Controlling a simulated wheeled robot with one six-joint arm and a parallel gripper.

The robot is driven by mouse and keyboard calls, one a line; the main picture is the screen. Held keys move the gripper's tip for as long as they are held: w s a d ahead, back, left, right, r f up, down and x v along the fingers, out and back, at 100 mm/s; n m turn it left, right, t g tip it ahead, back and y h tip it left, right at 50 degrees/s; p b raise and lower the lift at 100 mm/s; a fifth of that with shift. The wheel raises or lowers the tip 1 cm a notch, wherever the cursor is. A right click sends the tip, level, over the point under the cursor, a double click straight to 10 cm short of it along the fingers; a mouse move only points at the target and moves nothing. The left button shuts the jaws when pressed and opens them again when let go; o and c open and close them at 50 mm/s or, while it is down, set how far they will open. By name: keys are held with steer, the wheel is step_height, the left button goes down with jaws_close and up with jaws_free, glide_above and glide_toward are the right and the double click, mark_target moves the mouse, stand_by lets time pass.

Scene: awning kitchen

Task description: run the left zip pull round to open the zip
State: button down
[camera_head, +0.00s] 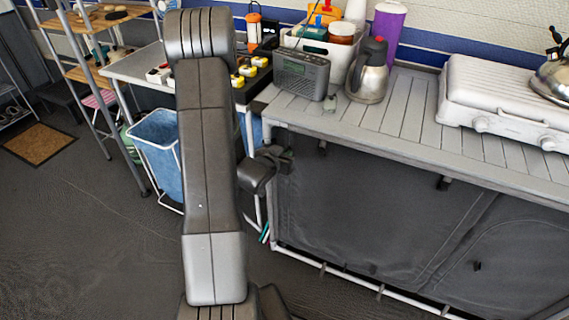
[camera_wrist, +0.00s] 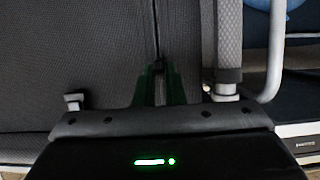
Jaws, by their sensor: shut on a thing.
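The dark fabric front (camera_head: 370,205) of the cupboard hangs below the slatted counter. My gripper (camera_head: 284,156) is at its upper left corner, close to the frame post. In the wrist view, the dark green fingers of my gripper (camera_wrist: 160,80) are shut against the grey fabric (camera_wrist: 75,60). A thin dark zip line (camera_wrist: 156,30) runs from the fingertips up the picture. The left zip pull is mostly hidden between the fingers. A small dark fitting, perhaps another pull (camera_head: 477,266), shows on the right part of the front.
The counter (camera_head: 390,120) holds a radio (camera_head: 300,74), a steel jug (camera_head: 367,72) and a white stove (camera_head: 505,105). A blue-lined bin (camera_head: 160,150) and a side table stand left of the cupboard. A grey post (camera_wrist: 228,45) is right of my fingers. Open floor lies in front.

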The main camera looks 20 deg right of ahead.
steer(key=shift+w+r+p, duration=0.1)
steer(key=shift+r+p, duration=0.65)
steer(key=shift+r, duration=1.35)
steer(key=shift+d, duration=0.1)
steer(key=c, duration=1.5)
jaws_free()
steer(key=shift+r, duration=0.1)
steer(key=v, duration=1.4)
steer(key=shift+p, duration=0.35)
steer(key=shift+w, duration=0.1)
steer(key=x, duration=1.4)
steer(key=shift+b, duration=0.4)
steer(key=shift+s+f, duration=0.2)
steer(key=shift+f, duration=0.05)
